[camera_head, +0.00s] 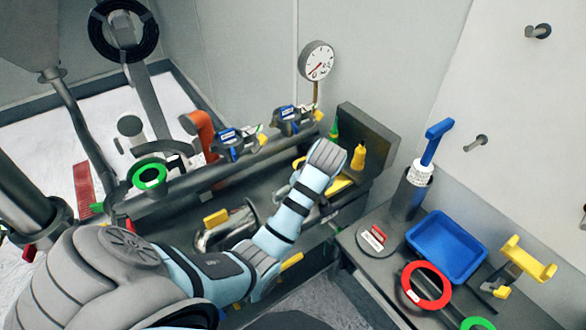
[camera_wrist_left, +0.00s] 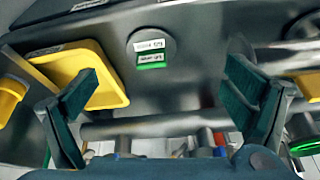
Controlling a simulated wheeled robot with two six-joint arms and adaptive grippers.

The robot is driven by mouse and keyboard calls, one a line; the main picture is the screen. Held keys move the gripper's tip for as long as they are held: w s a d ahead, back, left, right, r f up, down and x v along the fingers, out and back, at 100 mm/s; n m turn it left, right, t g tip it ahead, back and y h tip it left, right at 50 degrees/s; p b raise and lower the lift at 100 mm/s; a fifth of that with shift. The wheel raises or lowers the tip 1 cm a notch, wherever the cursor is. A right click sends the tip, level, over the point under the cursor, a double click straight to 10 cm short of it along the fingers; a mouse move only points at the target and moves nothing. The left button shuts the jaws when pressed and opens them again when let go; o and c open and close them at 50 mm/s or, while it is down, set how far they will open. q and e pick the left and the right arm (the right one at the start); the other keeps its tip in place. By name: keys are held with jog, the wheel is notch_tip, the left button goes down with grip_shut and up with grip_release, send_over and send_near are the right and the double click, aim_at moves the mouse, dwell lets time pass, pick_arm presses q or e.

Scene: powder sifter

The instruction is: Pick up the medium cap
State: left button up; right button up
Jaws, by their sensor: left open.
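A round dark grey cap (camera_wrist_left: 140,38) with a white and green label lies on a dark surface in the left wrist view. Its label is too blurred to read fully. My left gripper (camera_wrist_left: 162,90) is open, its two dark green fingers apart, with the cap between and beyond them and not touched. In the head view my left arm reaches over the dark bench, and the wrist hides this cap and most of the gripper. A second grey round cap (camera_head: 364,247) with a red label lies on the right-hand table. My right gripper is not in view.
A yellow tray (camera_wrist_left: 104,82) lies beside the left finger, and a metal bar crosses below the cap. On the right-hand table are a blue tray (camera_head: 445,247), a red ring (camera_head: 443,283) and a dark cylinder (camera_head: 408,197). A gauge (camera_head: 316,61) stands behind the bench.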

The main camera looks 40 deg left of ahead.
pick_arm(q)
jog(key=shift+n, duration=0.9)
jog(key=w+a+f+b, duration=0.1)
jog(key=a+f, duration=0.1)
jog(key=f, duration=0.1)
jog(key=w+a+f+b, duration=0.1)
jog(key=f, duration=0.2)
jog(key=w+a+f+b, duration=0.2)
jog(key=f, duration=0.2)
jog(key=shift+a, duration=0.35)
